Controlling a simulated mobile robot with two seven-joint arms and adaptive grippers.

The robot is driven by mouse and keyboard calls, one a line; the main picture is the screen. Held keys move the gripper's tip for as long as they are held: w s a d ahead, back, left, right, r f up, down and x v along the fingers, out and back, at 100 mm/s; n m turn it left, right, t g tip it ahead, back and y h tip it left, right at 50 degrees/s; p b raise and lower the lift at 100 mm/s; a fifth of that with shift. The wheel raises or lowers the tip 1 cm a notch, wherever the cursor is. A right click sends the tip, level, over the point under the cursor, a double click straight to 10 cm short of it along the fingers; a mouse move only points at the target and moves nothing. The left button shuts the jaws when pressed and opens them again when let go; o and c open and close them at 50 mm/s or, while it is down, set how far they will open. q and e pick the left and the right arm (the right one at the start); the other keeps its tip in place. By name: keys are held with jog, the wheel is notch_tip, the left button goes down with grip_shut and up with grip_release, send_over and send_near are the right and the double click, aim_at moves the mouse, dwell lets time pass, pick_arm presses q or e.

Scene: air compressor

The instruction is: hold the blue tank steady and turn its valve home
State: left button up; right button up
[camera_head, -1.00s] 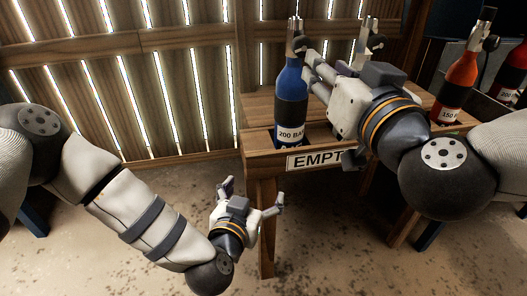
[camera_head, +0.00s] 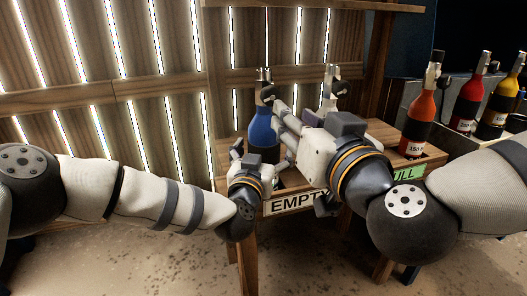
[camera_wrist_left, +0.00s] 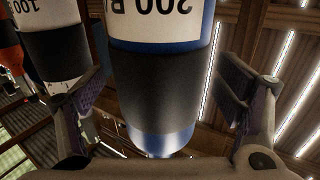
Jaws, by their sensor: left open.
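The blue tank (camera_head: 264,133) stands upright in the wooden rack, its metal valve (camera_head: 263,78) at the top with a dark knob. My left gripper (camera_head: 264,160) is open at the tank's lower body. In the left wrist view the tank's dark lower part (camera_wrist_left: 160,85) lies between the two spread fingers, with gaps visible on both sides. My right gripper (camera_head: 277,103) is raised beside the tank's neck and valve, its fingers pointing at them. Whether these fingers are shut on the valve is not clear. The left gripper hides the tank's label in the head view.
Another tank's valve top (camera_head: 331,88) shows behind my right gripper. The rack has an EMPTY sign (camera_head: 296,201) and a green FULL sign (camera_head: 405,175). An orange-red tank (camera_head: 419,118) stands on the FULL side. Red and yellow tanks (camera_head: 498,103) stand in a crate farther right.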

aim_at(273, 98)
pick_arm(q)
jog(key=shift+w, duration=0.25)
jog(key=shift+c, duration=0.6)
grip_shut()
dwell(0.3)
pick_arm(e)
jog(key=o, duration=0.4)
jog(key=shift+w+m, duration=0.1)
jog(key=shift+m, duration=0.2)
jog(key=shift+c, duration=0.2)
jog(key=w+a+m, duration=0.1)
jog(key=w, duration=0.2)
jog(key=w+a+m, duration=0.1)
jog(key=w, duration=0.2)
jog(key=w+a+m, duration=0.1)
jog(key=w, duration=0.2)
jog(key=shift+w+a+m, duration=0.1)
jog(key=shift+w+m, duration=0.2)
jog(key=shift+w, duration=0.1)
